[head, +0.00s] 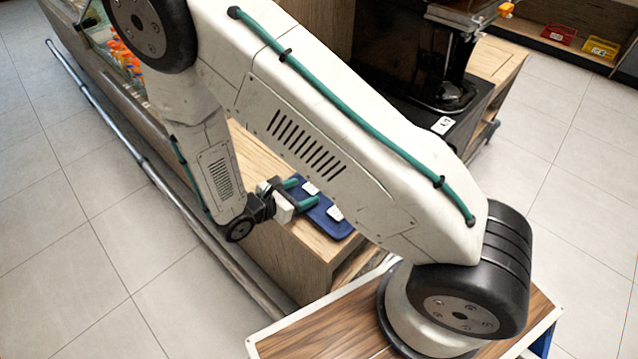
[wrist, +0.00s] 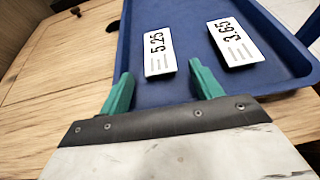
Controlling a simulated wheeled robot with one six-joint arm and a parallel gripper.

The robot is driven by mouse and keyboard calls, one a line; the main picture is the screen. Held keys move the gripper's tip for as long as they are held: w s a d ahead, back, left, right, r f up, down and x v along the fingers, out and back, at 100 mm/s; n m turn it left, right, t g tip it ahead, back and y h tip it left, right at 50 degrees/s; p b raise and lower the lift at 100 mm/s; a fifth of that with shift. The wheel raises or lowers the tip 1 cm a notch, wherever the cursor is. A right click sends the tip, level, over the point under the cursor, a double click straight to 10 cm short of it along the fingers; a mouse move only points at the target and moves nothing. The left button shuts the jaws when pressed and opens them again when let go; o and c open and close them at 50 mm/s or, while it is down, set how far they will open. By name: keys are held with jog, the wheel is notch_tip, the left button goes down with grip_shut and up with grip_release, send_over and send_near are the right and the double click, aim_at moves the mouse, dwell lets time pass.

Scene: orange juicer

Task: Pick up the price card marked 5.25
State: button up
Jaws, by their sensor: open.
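The white price card marked 5.25 (wrist: 159,53) lies flat in the blue tray (wrist: 190,12) in the wrist view. A second white card marked 3.65 (wrist: 236,42) lies to its right in the same tray. My gripper (wrist: 163,80) is open and empty, its two green fingertips just short of the 5.25 card's near end, one toward each side of it. In the head view my gripper (head: 299,193) is over the tray (head: 324,217), with one card (head: 310,187) near the fingers and another (head: 335,213) nearer the tray's front corner.
The tray sits on a wooden counter (head: 262,160), with bare wood left of it. The tray has a raised rim. A black machine (head: 455,90) stands behind on another counter. Small red (head: 559,33) and yellow (head: 601,48) boxes sit on a far shelf.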

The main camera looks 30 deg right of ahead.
jog(key=shift+x, duration=1.3)
jog(key=c, duration=1.1)
jog(key=shift+r, duration=0.15)
